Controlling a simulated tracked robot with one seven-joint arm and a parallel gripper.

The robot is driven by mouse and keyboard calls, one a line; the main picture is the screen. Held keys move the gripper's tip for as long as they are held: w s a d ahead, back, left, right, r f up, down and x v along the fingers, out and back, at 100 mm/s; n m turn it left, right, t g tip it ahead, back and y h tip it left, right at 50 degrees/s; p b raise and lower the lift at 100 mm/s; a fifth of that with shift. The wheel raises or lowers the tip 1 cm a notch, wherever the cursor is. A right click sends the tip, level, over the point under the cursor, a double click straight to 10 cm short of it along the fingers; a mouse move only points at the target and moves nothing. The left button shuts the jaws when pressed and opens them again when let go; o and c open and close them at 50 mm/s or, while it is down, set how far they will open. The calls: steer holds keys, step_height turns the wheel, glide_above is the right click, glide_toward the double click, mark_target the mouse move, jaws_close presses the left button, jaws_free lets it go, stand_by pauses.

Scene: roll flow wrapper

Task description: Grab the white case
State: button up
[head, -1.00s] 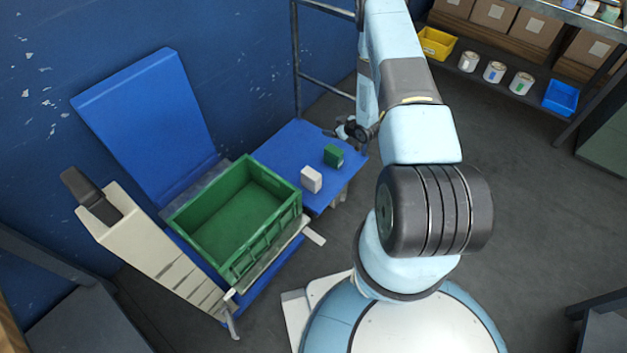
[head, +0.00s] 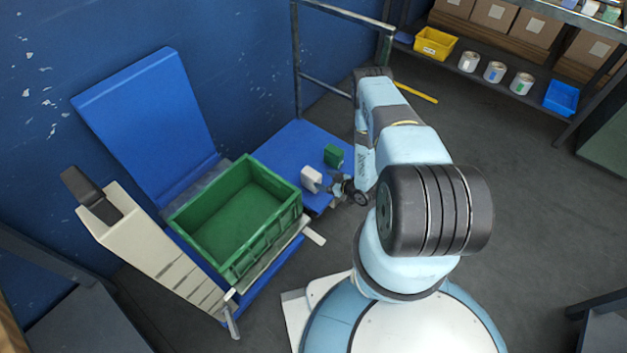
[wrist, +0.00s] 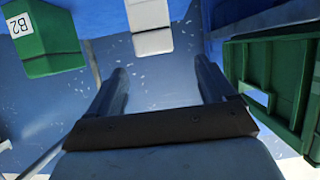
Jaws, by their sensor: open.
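The white case (head: 311,175) is a small block on the blue table, just right of the green crate in the head view. My gripper (head: 334,187) is at its right side, very close; I cannot tell from the head view whether they touch. In the wrist view the white case (wrist: 150,27) is at the top middle, cut off by the frame edge. My gripper (wrist: 163,75) is open there, with nothing between its fingers, and the case appears beyond the fingertips.
A green case (head: 333,155), labelled B2 in the wrist view (wrist: 45,42), stands behind the white case. A large empty green crate (head: 240,259) is to the left. The blue table (head: 290,142) is clear behind them. A metal rail (head: 297,70) rises at the back.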

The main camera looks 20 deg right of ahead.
mark_target(310, 174)
steer(key=x, duration=0.5)
steer(key=shift+w, duration=0.1)
steer(key=shift+d+x, duration=0.25)
steer(key=shift+x, duration=2.4)
steer(key=shift+w+f, duration=0.1)
steer(key=shift+f, duration=0.05)
steer(key=c, duration=1.2)
